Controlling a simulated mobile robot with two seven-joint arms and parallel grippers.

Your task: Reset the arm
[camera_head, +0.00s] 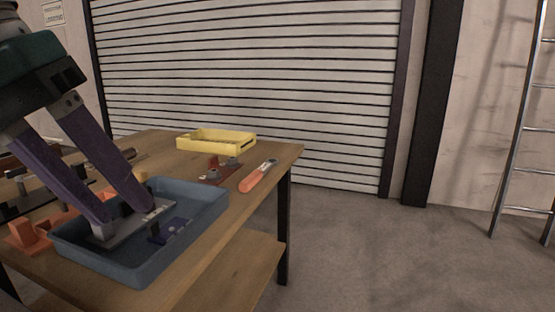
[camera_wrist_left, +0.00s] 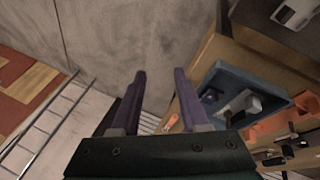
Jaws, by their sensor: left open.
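My left gripper (camera_head: 128,213) comes in from the left in the head view, its two purple fingers spread apart and pointing down to the right. The fingertips overlap the blue-grey tray (camera_head: 213,207) in that view. In the left wrist view the fingers (camera_wrist_left: 159,73) are apart with nothing between them, and the tray (camera_wrist_left: 283,101) lies off to their right, so the gripper is clear of it. A light grey part (camera_head: 129,228) and a dark blue part (camera_head: 176,229) lie in the tray, partly behind the fingers. My right gripper is not seen.
The wooden table (camera_head: 222,250) also bears a yellow tray (camera_head: 216,138), a reddish-brown part (camera_head: 214,177), an orange-handled tool (camera_head: 256,178) and orange blocks (camera_head: 30,234) at left. A shutter (camera_head: 250,80) stands behind, a ladder (camera_head: 517,130) at right. The floor right of the table is clear.

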